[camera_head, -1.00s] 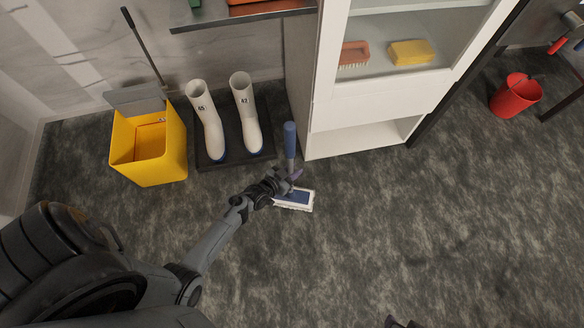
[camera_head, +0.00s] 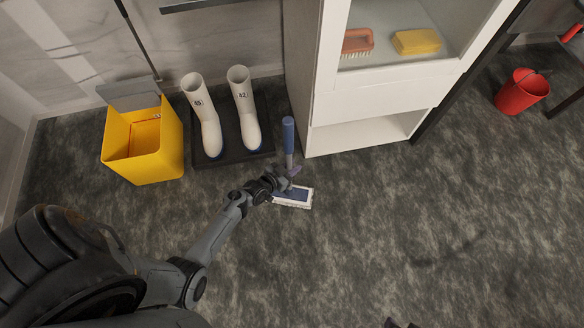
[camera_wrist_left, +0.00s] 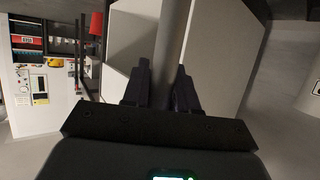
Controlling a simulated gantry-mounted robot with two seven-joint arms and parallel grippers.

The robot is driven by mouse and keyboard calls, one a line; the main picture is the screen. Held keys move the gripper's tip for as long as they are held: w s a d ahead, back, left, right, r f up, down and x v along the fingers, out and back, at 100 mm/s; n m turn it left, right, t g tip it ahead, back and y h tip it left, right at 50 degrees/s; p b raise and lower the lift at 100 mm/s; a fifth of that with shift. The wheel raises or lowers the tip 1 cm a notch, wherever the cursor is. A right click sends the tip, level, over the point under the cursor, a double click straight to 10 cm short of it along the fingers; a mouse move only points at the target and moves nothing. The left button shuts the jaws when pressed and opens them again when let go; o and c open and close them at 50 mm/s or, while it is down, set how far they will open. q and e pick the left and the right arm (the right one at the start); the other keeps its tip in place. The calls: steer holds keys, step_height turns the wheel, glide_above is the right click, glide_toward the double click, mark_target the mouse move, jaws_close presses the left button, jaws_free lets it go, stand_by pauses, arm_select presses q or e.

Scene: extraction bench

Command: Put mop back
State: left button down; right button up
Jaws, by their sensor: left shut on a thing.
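The mop has a blue grip (camera_head: 288,136) at the top of its handle and a flat blue-and-white head (camera_head: 293,197) low over the floor. I cannot tell whether the head touches the floor. My left gripper (camera_head: 284,180) is shut on the mop's handle just above the head. In the left wrist view the grey handle (camera_wrist_left: 174,40) runs between the two dark fingers of the left gripper (camera_wrist_left: 163,88). My right gripper is not clearly in view; only a small dark part shows at the bottom edge of the head view.
A yellow bucket (camera_head: 173,150) stands at the left. White boots (camera_head: 205,118) stand on a dark tray (camera_head: 229,144). A white cabinet (camera_head: 385,90) holds a brush (camera_head: 357,42) and a yellow sponge (camera_head: 417,42). A red bucket (camera_head: 521,92) is at the right. The middle floor is clear.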

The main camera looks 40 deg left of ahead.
arm_select(q)
steer(key=shift+w, duration=0.1)
steer(key=c, duration=0.9)
jaws_free()
steer(key=shift+s+r+p, duration=0.25)
steer(key=shift+s+p, duration=0.05)
steer(key=shift+s, duration=0.05)
steer(key=d+p+v, duration=0.1)
steer(key=p+v, duration=0.5)
steer(key=v, duration=0.5)
steer(key=s+d+r+g, duration=0.2)
steer(key=s+r+g, duration=0.1)
steer(key=r, duration=0.4)
steer(key=s+d+r+g, duration=0.3)
steer(key=s+r, duration=0.2)
steer(key=r, duration=0.3)
steer(key=s+d+r+m+g, duration=0.1)
steer(key=s+d+r+g, duration=0.2)
steer(key=r, duration=0.4)
steer(key=shift+s+d+r+g+y, duration=0.2)
steer(key=shift+s+r+g+y, duration=0.15)
steer(key=shift+s+g+y, duration=0.05)
